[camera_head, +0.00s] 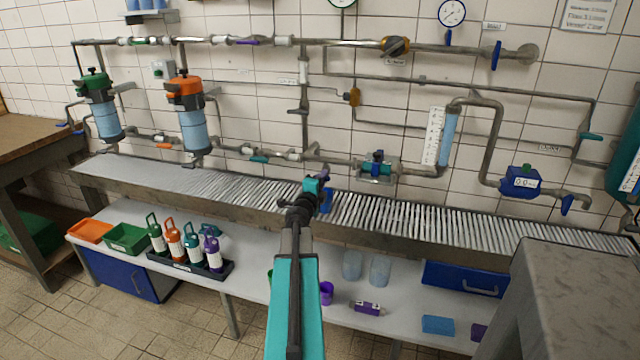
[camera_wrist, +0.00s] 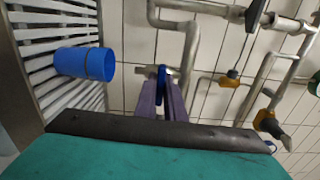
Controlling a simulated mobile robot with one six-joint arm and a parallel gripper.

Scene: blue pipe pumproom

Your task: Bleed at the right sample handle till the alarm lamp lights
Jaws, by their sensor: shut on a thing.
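My gripper (camera_head: 320,180) reaches up to the pipework at the back wall, above the slatted drain rack (camera_head: 420,215). In the wrist view its two purple fingers (camera_wrist: 162,78) are closed on a small blue handle (camera_wrist: 162,70) at the end of a grey pipe. My arm hides most of this handle in the head view. A blue cup (camera_wrist: 85,63) stands on the slats beside the gripper, apart from it; in the head view it shows partly behind my gripper (camera_head: 327,201). I cannot make out which part is the alarm lamp, or a lit one.
A blue meter (camera_head: 521,182) reading about 0.0 and a sight tube (camera_head: 450,140) sit on the pipes at right. Several bottles stand in a black tray (camera_head: 190,268) on the lower shelf. A grey block (camera_head: 570,290) fills the right foreground.

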